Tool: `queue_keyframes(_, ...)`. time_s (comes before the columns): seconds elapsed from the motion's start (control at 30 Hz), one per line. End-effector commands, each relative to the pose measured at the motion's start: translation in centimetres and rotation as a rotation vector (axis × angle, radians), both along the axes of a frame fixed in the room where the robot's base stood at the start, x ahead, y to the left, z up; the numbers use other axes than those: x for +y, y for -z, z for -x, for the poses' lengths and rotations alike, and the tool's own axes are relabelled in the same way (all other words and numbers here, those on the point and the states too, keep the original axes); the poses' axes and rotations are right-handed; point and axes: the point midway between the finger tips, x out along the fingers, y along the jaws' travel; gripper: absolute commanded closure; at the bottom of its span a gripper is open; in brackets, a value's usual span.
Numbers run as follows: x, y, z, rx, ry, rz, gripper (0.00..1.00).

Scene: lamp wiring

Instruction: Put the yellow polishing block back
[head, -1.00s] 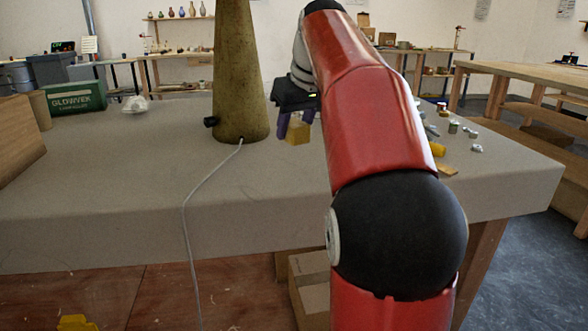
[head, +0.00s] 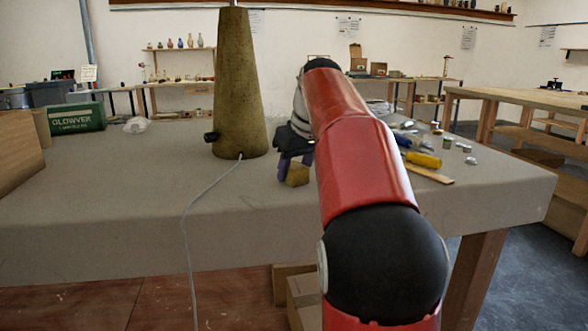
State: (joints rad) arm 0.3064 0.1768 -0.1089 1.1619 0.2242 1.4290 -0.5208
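The yellow polishing block (head: 298,175) is at the fingertips of my gripper (head: 295,168), just right of the tall cone-shaped lamp body. The purple fingers are closed on the block's sides. The block is low over the grey table top (head: 130,200); I cannot tell whether it touches it. My red arm hides part of the table behind and to the right of the gripper.
The olive lamp body (head: 240,90) stands upright, with a pale cord (head: 190,220) running over the table's front edge. A yellow-handled tool (head: 423,159), a wooden strip (head: 430,174) and several small parts lie right of my arm. A green box (head: 76,118) stands at the left.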

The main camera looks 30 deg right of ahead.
Motion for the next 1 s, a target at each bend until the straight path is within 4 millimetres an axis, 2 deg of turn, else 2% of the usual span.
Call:
queue_keyframes(0.03, 0.0, 0.0, 0.0, 0.000, 0.000, 0.000, 0.51)
queue_keyframes(0.13, 0.0, 0.0, 0.0, 0.000, 0.000, 0.000, 0.38)
queue_keyframes(0.37, 0.0, 0.0, 0.0, 0.000, 0.000, 0.000, 0.38)
queue_keyframes(0.5, 0.0, -0.7, 0.1, -0.001, 0.000, 0.001, 0.38)
queue_keyframes(0.67, -0.2, -3.2, 1.2, -0.003, 0.002, 0.001, 0.38)
queue_keyframes(0.8, -0.3, -6.1, 2.4, -0.003, 0.001, 0.000, 0.38)
queue_keyframes(1.0, -0.4, -9.5, 4.0, -0.002, 0.001, 0.002, 0.38)
